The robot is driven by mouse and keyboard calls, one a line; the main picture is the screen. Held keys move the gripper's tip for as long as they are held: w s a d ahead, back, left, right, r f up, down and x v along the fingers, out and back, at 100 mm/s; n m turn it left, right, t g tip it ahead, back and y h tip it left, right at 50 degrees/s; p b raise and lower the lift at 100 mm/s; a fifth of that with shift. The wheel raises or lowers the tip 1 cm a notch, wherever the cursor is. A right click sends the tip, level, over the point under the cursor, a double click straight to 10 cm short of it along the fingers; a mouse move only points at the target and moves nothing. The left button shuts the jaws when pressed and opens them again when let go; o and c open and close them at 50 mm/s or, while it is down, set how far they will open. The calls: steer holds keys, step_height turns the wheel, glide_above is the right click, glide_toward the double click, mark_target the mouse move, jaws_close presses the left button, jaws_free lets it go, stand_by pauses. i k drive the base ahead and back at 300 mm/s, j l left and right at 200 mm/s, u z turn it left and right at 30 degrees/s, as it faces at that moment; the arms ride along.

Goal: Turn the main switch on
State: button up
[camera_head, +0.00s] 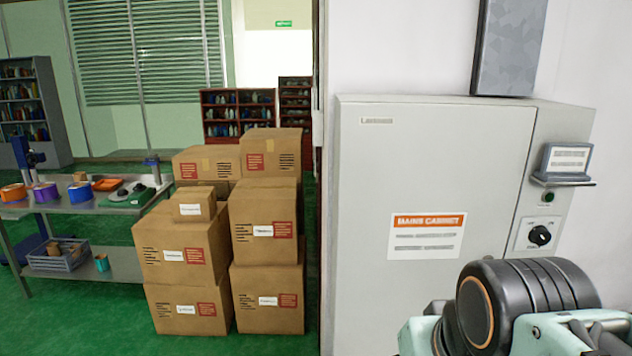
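The light grey mains cabinet (380,215) stands at the right, with an orange and white "MAINS CABINET" label (427,236) on its door. On its right-hand side panel is a black rotary switch knob (540,236) on a white plate. I cannot tell which position the knob points to. A small dark green button or lamp (551,197) sits above it. My arm, black and pale green, fills the lower right corner just below the switch plate. My gripper's fingers are not in view.
A small hooded display (567,160) with a ledge juts out above the switch. Stacked cardboard boxes (265,226) stand left of the cabinet. A metal bench (75,208) with tape rolls is at the far left. Green floor (95,320) shows between bench and boxes.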

mark_target(540, 234)
steer(key=z, duration=1.05)
